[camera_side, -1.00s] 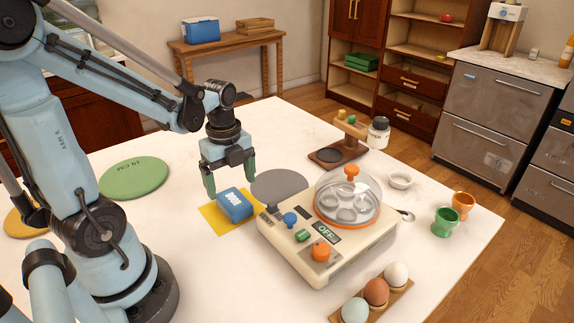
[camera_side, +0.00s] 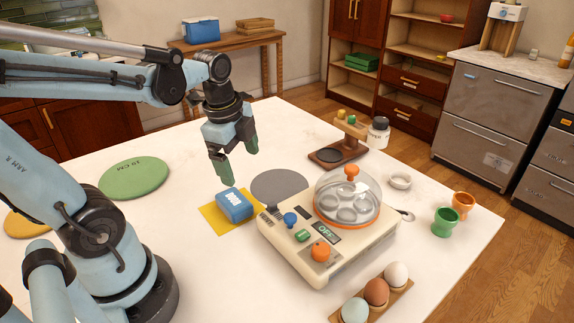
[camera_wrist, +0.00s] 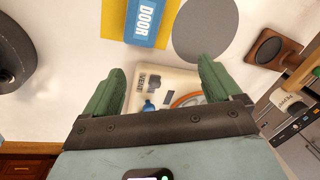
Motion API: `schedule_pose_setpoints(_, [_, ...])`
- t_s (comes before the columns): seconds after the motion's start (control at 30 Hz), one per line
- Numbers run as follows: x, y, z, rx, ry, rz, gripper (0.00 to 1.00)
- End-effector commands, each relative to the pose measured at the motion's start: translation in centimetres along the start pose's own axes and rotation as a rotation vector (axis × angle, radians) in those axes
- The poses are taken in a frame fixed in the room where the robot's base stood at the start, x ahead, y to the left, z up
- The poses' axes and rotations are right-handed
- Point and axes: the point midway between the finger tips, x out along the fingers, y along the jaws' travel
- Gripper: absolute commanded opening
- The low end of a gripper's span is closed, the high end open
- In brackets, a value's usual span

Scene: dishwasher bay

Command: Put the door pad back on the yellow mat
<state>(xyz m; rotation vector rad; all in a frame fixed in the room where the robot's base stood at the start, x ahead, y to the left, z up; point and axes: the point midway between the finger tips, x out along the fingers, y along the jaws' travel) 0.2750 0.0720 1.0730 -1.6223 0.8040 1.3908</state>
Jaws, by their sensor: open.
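The door pad (camera_side: 235,205) is a blue block with white lettering. It rests on the yellow mat (camera_side: 213,221), toward the mat's right side. In the wrist view the pad (camera_wrist: 146,22) reads "DOOR" and lies over the yellow mat (camera_wrist: 112,18), partly cut off by the top edge. My gripper (camera_side: 240,166) is open and empty, raised above the table behind the pad. Its green fingers stand apart in the wrist view (camera_wrist: 160,88) with nothing between them, and they are clear of the pad.
A cream appliance (camera_side: 300,262) with a clear domed lid stands right of the mat. A grey disc (camera_side: 280,186) lies behind it. An egg rack (camera_side: 375,300) is at the front, and cups (camera_side: 446,221) are at the right. A green disc (camera_side: 134,178) lies left, with bare table between.

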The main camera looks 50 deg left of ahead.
Motion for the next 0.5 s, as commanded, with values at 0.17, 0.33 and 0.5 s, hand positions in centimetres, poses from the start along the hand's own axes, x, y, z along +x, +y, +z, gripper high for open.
schedule_pose_setpoints(0.17, [-0.3, 0.6, -2.6, -0.361, 0.085, -0.124, 0.91])
schedule_pose_setpoints(0.33, [-0.6, 1.2, -4.8, -0.706, 0.220, -0.194, 0.91])
schedule_pose_setpoints(0.5, [-0.9, 1.6, -6.4, -0.961, 0.349, -0.209, 0.91])
